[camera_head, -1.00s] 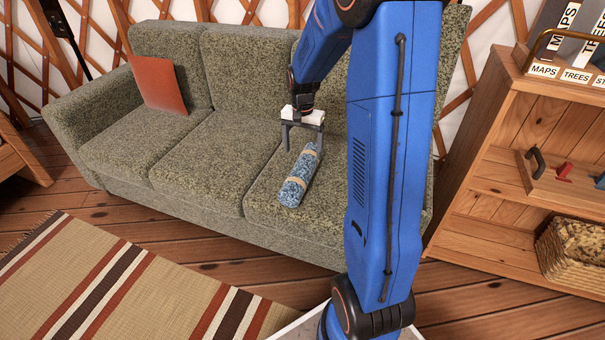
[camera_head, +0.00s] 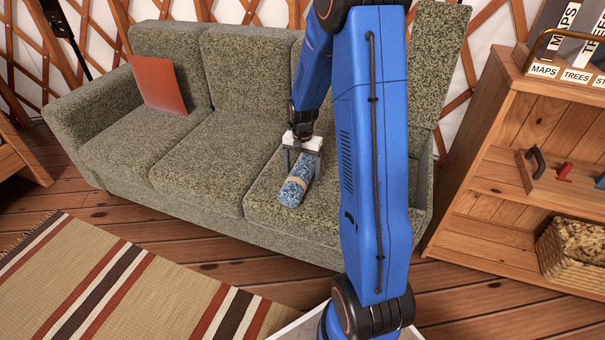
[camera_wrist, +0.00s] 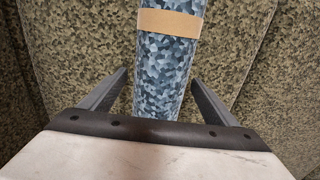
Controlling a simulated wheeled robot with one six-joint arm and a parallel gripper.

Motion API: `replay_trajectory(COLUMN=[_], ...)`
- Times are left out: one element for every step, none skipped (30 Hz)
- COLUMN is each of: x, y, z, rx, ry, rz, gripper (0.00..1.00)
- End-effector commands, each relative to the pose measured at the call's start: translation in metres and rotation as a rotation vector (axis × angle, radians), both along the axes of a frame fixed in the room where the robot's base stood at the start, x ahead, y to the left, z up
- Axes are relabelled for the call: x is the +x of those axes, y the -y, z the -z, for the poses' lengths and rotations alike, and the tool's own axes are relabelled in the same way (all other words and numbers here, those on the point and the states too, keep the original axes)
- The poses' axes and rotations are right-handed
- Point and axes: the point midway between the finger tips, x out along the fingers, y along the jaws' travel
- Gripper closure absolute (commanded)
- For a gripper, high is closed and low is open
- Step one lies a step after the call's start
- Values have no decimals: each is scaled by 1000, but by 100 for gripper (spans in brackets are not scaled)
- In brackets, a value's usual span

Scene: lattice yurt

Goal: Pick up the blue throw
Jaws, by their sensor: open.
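The blue throw (camera_head: 292,190) is a rolled, mottled blue bundle with tan bands. It lies on the right seat cushion of the green sofa (camera_head: 200,160). My gripper (camera_head: 301,174) is over the far part of the roll, with its fingers pointing down, one on each side. In the wrist view the throw (camera_wrist: 165,75) runs between the two open fingers of my gripper (camera_wrist: 160,85), with a visible gap on both sides. One tan band shows there beyond the fingertips. The far end of the roll is hidden behind the gripper in the head view.
A rust-coloured cushion (camera_head: 158,84) leans on the sofa's left backrest. A wooden shelf (camera_head: 480,200) with a basket (camera_head: 573,250) stands at the right. A striped rug (camera_head: 110,290) lies on the floor in front.

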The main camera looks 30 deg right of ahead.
Motion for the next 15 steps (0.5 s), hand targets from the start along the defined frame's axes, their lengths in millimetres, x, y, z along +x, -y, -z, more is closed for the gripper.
replay_trajectory(x=[0, 0, 0, 0, 0, 0, 0, 0, 0, 0, 0, 0, 0, 0, 0], y=[0, 0, 0, 0, 0, 0, 0, 0, 0, 0, 0, 0, 0, 0, 0], z=[0, 0, 0, 0, 0, 0, 0, 0, 0, 0, 0, 0, 0, -1, -1], rx=[0, 0, 0, 0, 0, 0, 0, 0, 0, 0, 0, 0, 0, 0, 0], ry=[0, 0, 0, 0, 0, 0, 0, 0, 0, 0, 0, 0, 0, 1, 1], rz=[0, 0, 0, 0, 0, 0, 0, 0, 0, 0, 0, 0, 0, 0, 0], gripper=[18, 18, 18, 18, 18, 25, 32, 39, 49, 56, 63, 73, 78, 78, 78])
